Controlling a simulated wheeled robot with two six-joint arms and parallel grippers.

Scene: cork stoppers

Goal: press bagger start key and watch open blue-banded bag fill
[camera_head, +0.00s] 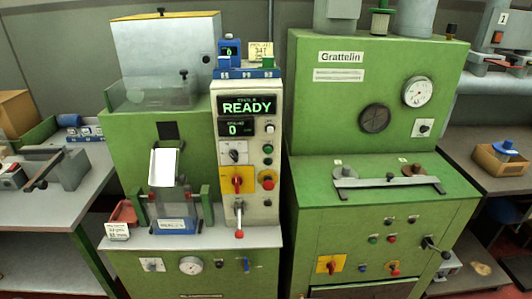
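The green bagging machine (127,150) stands left of centre. Its pale control panel (229,205) has a display (247,106) reading READY and a smaller counter (235,128) showing 0. A column of buttons includes a white one (270,128) and a green one (267,149); I cannot read which is the start key. A clear bag (172,205) with a blue band (176,225) stands below the white chute (164,166), between green posts. No stoppers can be made out in it. Neither of my grippers is in view.
A red emergency-type button (268,180), a red-yellow switch (237,180) and a red-tipped lever (239,222) share the panel. A red scoop (124,212) and a card (117,232) sit left of the bag. The green Grattelin machine (384,190) stands close at right.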

